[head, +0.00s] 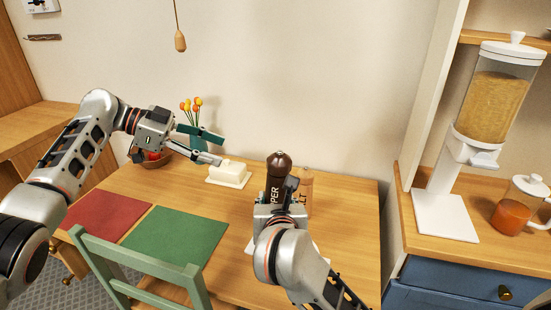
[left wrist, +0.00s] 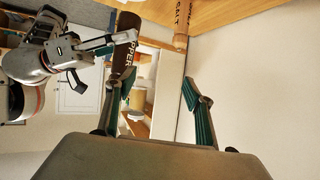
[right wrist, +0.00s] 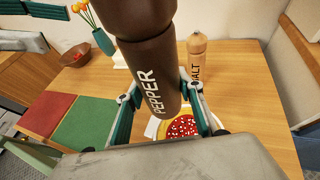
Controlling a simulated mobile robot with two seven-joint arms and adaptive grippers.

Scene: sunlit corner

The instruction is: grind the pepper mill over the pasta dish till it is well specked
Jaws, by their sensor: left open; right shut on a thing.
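The dark brown pepper mill (head: 277,178) is upright in my right gripper (head: 281,210), which is shut around its body. Its "PEPPER" lettering shows in the right wrist view (right wrist: 153,90), and the mill shows in the left wrist view (left wrist: 127,50). The pasta dish (right wrist: 184,126), with a yellow rim, red filling and pale specks, lies below and beyond the mill, partly covered by it and a finger. In the head view my right arm hides most of it. My left gripper (head: 221,149) is open and empty above the table, near the butter dish.
A wooden salt mill (right wrist: 196,80) stands behind the pepper mill. A white butter dish (head: 229,174), a flower vase (head: 195,130) and a bowl (head: 155,160) are at the back. Red (head: 107,215) and green (head: 172,237) mats lie left, beside a green chair (head: 140,262).

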